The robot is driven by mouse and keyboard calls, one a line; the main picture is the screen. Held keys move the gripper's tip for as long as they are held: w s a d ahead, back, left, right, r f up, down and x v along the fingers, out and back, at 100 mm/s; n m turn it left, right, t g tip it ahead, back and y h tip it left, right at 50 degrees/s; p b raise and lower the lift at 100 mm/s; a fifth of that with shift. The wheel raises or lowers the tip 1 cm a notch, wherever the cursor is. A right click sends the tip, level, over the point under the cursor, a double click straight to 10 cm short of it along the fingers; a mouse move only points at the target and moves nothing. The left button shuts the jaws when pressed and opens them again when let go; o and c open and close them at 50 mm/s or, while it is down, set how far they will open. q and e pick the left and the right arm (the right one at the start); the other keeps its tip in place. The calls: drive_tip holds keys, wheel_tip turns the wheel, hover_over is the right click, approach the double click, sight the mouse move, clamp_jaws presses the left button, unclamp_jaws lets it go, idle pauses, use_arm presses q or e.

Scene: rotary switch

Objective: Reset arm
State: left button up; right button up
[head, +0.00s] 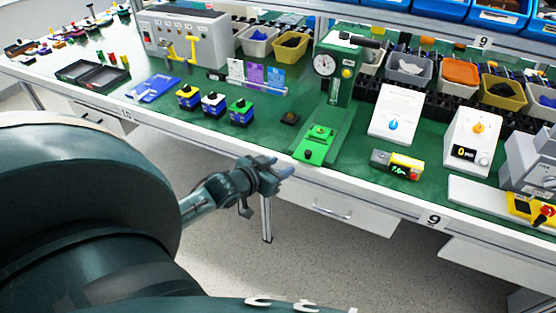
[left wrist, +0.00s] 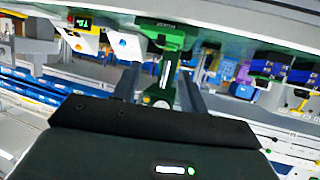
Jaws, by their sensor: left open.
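My left gripper (head: 280,167) is open and empty, held in the air in front of the workbench's front edge, below the green press. In the left wrist view its fingers (left wrist: 160,72) stand apart with nothing between them. That view is upside down. A white panel with a blue knob (head: 393,124) stands on the bench, right of the press. A white box with an orange knob (head: 478,127) stands further right. A red rotary switch on a yellow base (head: 541,213) is at the right edge. The gripper is clear of them all. My right gripper is not in view.
The green press (head: 340,85) with a gauge stands on the green-topped workbench (head: 270,150). Several small coloured blocks (head: 213,104) sit left of it. A grey control box (head: 185,40) and parts bins (head: 460,75) are behind. A drawer (head: 340,208) is below the bench. The floor in front is clear.

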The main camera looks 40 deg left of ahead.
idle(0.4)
use_arm(q)
drive_tip(key=s+d+f+m+g+h, duration=0.1)
drive_tip(key=s+d+f, duration=0.3)
drive_tip(key=s+d, duration=0.4)
drive_tip(key=s+d+f+m+g+h, duration=0.1)
drive_tip(key=s+d+f, duration=0.4)
drive_tip(key=s+d, duration=0.3)
drive_tip(key=d, duration=0.4)
drive_tip(key=shift+s+m+g+h, duration=0.15)
drive_tip(key=shift+m+g+h, duration=0.15)
drive_tip(key=shift+g+h, duration=0.1)
drive_tip(key=shift+d+f, duration=0.1)
idle(0.4)
